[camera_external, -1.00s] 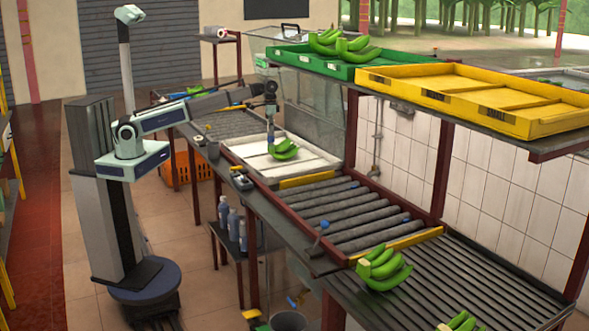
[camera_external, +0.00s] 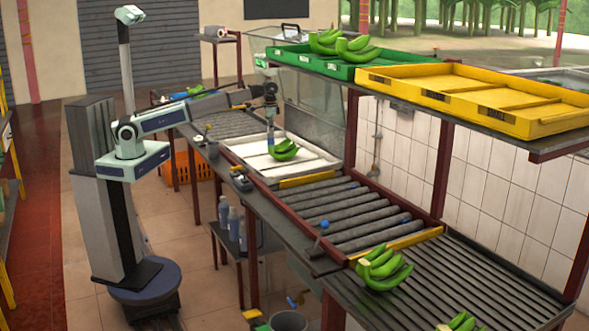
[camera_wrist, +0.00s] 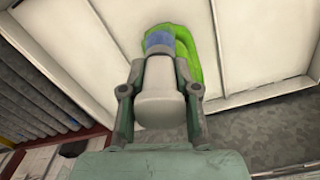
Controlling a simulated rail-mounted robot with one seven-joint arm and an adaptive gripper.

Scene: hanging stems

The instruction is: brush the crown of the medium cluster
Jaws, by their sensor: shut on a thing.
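My gripper (camera_wrist: 158,92) is shut on a pale, thick-handled brush (camera_wrist: 160,95) with a blue end. In the external view my gripper (camera_external: 270,98) is above a white tray, with the brush (camera_external: 270,132) hanging down from it. A green banana cluster (camera_external: 285,150) lies in the tray, right under and beside the brush's blue end. In the wrist view the cluster (camera_wrist: 205,50) curves around the blue end, which overlaps its upper left part. The brush hides some of the cluster. I cannot tell for sure whether the bristles touch it.
The white tray (camera_external: 240,148) sits on the bench beside bare rollers (camera_external: 330,208). Another banana cluster (camera_external: 382,270) lies on the nearer slatted section. A green crate (camera_external: 310,62) with bananas and a yellow crate (camera_external: 475,95) stand on the shelf above.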

